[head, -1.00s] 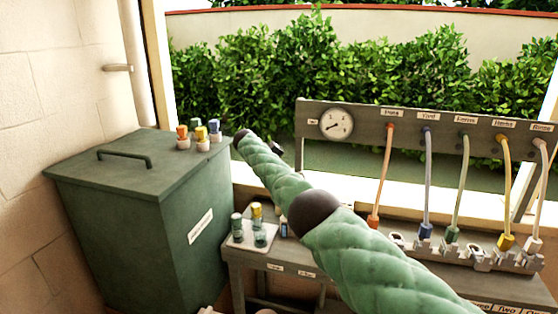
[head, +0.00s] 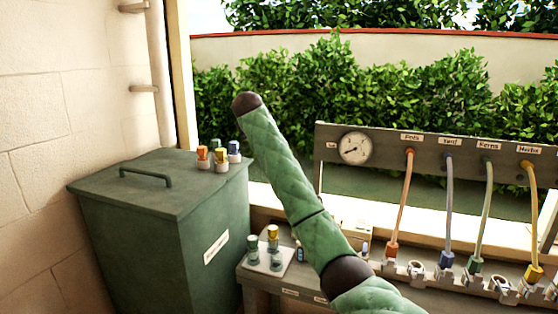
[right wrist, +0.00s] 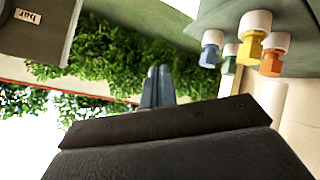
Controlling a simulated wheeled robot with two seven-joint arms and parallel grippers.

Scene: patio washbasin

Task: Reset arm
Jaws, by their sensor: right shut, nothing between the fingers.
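My right arm, in a green quilted sleeve with dark brown joints, rises from the lower right of the head view and leans up to the left. Its gripper cannot be made out there. In the right wrist view my right gripper (right wrist: 158,88) shows two dark fingers side by side, shut and empty, with the hedge behind. That view is upside down. My left gripper is in neither view.
A green lidded bin (head: 150,235) stands at left, with several coloured capped fittings (head: 220,158) on its lid. A low bench holds a small tray (head: 266,262) of fittings. A hose board (head: 395,165) with a gauge (head: 355,148) stands at right; the hedge (head: 350,90) is behind.

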